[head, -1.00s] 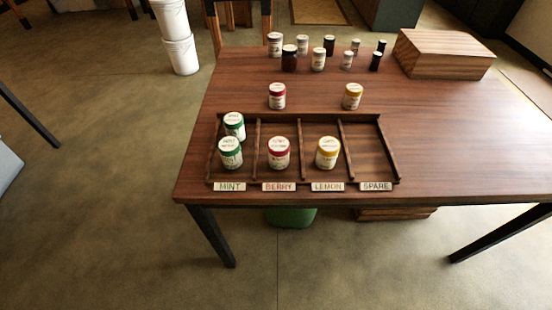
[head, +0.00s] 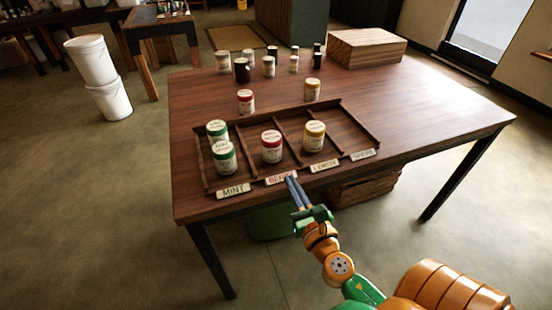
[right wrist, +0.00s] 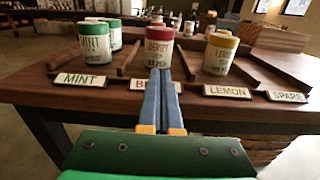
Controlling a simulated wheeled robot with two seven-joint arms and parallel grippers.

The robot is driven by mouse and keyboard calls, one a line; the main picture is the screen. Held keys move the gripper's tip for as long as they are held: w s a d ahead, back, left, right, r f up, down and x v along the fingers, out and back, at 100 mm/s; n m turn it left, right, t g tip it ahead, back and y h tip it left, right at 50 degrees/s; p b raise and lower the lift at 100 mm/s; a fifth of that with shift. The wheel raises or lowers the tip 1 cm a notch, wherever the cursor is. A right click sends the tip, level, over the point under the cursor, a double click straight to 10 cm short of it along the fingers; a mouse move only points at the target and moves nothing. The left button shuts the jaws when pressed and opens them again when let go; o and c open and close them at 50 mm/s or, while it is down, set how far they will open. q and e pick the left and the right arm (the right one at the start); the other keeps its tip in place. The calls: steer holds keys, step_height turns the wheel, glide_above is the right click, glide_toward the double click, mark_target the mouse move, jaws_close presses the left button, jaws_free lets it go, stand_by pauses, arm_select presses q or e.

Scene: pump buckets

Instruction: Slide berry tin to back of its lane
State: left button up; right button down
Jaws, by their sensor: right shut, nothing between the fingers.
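The red-labelled berry tin (head: 271,147) stands upright in the front part of the berry lane of the wooden rack (head: 369,140). It also shows in the right wrist view (right wrist: 159,50), straight ahead of the fingers. My right gripper (head: 290,178) is shut and empty, at the rack's front edge by the berry label (head: 274,178). Its fingertips (right wrist: 161,86) cover part of that label and point at the tin's lower part; I cannot tell whether they touch it. The lane behind the tin looks empty. My left gripper is not in view.
Two green mint tins (head: 224,158) fill the left lane. A yellow lemon tin (head: 314,136) stands in the lane to the right; the spare lane is empty. Another red tin (head: 245,102) and yellow tin (head: 312,90) stand behind the rack. Jars and a wooden box (head: 367,48) are farther back.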

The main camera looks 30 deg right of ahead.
mark_target(275, 155)
steer(key=x, duration=0.8)
steer(key=shift+w+a+p, duration=0.15)
steer(key=shift+p, duration=0.2)
steer(key=shift+w, duration=0.15)
steer(key=x, duration=0.6)
steer(key=shift+w+f+b, duration=0.25)
steer(key=shift+w+b, duration=0.15)
steer(key=shift+w+r, duration=0.1)
steer(key=shift+s+r, duration=0.25)
steer(key=shift+s, duration=0.05)
steer(key=shift+w+f, duration=0.1)
